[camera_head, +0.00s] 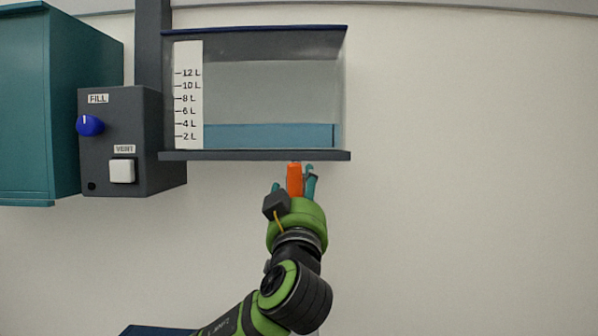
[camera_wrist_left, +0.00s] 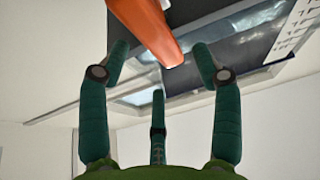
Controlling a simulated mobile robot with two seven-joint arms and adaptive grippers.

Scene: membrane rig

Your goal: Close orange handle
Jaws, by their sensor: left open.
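The orange handle (camera_head: 295,180) hangs just below the underside of the clear tank in the head view. In the left wrist view the orange handle (camera_wrist_left: 148,30) comes in from the top and points down between the fingers. My left gripper (camera_head: 297,184) reaches up from below with teal fingers around the handle. In the left wrist view my left gripper (camera_wrist_left: 160,68) is open, its fingers spread on both sides of the handle, with a gap visible at the sides. Whether any finger touches the handle is unclear. My right gripper is not in view.
The clear tank (camera_head: 265,90) holds blue liquid at about the 4 L mark. A grey box (camera_head: 150,150) with a blue FILL knob (camera_head: 90,125) and white VENT button (camera_head: 122,171) is on its left. A teal cabinet (camera_head: 25,110) stands further left. The wall at right is clear.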

